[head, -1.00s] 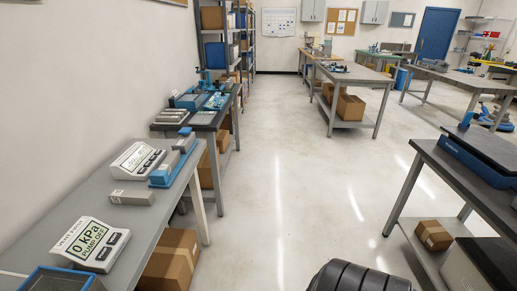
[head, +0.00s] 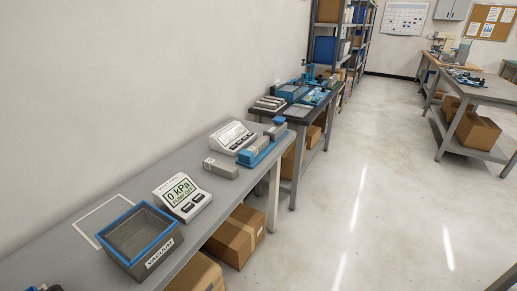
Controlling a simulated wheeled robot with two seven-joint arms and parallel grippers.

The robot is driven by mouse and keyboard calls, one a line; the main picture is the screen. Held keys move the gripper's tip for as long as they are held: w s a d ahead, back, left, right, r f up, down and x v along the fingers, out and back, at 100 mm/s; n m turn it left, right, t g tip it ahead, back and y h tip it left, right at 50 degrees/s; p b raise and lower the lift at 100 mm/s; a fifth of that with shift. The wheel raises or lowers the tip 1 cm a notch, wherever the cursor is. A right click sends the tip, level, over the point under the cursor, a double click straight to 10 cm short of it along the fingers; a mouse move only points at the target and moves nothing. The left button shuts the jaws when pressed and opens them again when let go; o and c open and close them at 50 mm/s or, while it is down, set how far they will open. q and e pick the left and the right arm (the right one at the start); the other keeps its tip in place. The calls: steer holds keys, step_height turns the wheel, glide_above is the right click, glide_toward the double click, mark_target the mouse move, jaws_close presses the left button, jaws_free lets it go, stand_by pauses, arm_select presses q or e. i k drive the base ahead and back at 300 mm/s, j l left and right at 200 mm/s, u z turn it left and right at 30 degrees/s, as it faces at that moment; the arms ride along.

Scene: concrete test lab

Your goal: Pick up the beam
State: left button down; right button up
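A grey rectangular block (head: 220,168) with a small pale label on its end lies flat on the grey bench at the left; it looks like a beam. Another grey bar (head: 262,144) sits in a blue fixture (head: 250,158) just beyond it. Several pale grey bars (head: 269,103) lie side by side on the farther dark-topped bench. I cannot tell which of these is the beam meant. Neither of my grippers is in view.
The grey bench (head: 85,253) also bears an open blue-rimmed box marked VACUUM (head: 150,252), a display reading 0 kPa (head: 183,195) and a second display (head: 232,137). Cardboard boxes (head: 236,236) sit underneath. The floor (head: 350,190) to the right is clear.

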mark_target(257, 147)
steer(key=i+l+u, duration=0.15)
steer(key=u, duration=0.3)
steer(key=i+l+u, duration=0.1)
steer(key=u, duration=0.35)
steer(key=i+l+u, duration=0.1)
steer(key=l+u, duration=0.3)
steer(key=j, duration=0.1)
